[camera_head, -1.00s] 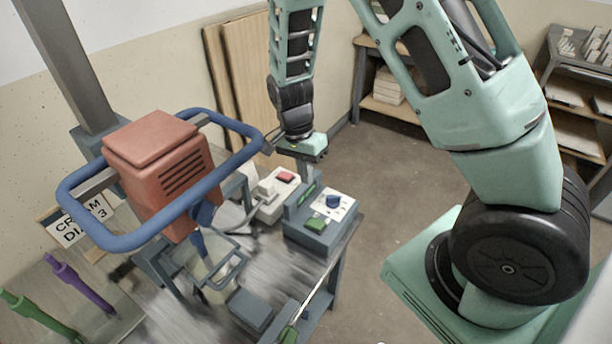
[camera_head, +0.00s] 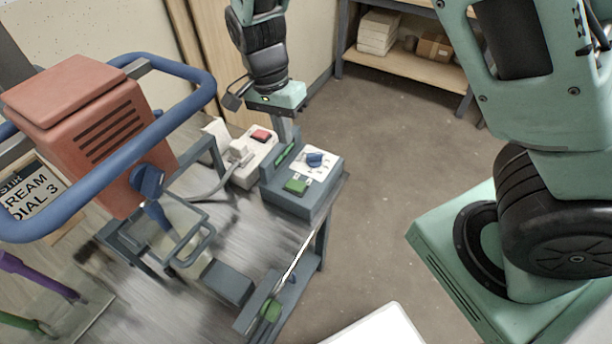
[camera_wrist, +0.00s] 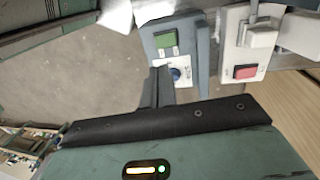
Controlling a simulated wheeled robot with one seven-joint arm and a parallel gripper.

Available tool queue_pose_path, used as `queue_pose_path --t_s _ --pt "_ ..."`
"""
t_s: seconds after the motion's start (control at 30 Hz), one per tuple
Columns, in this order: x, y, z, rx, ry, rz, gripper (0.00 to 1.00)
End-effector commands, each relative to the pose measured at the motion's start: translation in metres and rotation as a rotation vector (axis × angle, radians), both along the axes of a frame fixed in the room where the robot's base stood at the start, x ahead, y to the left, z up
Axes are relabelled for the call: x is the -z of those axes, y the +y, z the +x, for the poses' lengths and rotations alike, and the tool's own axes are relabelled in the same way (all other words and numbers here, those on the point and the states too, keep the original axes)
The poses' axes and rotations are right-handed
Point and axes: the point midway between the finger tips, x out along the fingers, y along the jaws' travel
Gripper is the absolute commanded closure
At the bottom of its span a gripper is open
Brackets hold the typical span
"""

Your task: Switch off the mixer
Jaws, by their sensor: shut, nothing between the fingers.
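The mixer (camera_head: 90,135) is a salmon-red motor housing with a blue loop rail, at the left in the head view. A grey control box (camera_head: 305,205) on the bench has a white plate with a blue dial (camera_head: 314,160) and a green button (camera_head: 296,186). Beside it stands a white socket box (camera_head: 250,172) with a red switch (camera_head: 261,136) and a plug. My gripper (camera_head: 287,134) is shut and empty, pointing down near the back of the control box. In the wrist view its fingers (camera_wrist: 160,78) appear beside the blue dial (camera_wrist: 176,74); contact cannot be told.
The socket box's red switch (camera_wrist: 245,72) lies to the right in the wrist view. A "CREAM DIAL 3" sign (camera_head: 32,195) stands behind the mixer. Purple and green handles are at lower left. Open floor (camera_head: 380,150) lies right of the bench; a shelf (camera_head: 410,70) stands behind.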

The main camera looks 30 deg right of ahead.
Motion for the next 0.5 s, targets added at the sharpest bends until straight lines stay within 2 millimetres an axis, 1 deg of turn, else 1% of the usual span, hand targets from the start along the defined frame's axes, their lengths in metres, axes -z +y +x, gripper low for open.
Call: queue_pose_path --t_s 0.23,0.33,0.43,0.5 --pt "0.0 0.0 0.0 0.001 0.0 0.0 1.0" --pt "0.003 -0.001 0.0 0.001 0.001 -0.001 1.0" --pt "0.012 -0.002 -0.002 0.0 0.002 -0.001 1.0" --pt "0.023 -0.003 -0.004 0.002 0.003 -0.003 1.0"
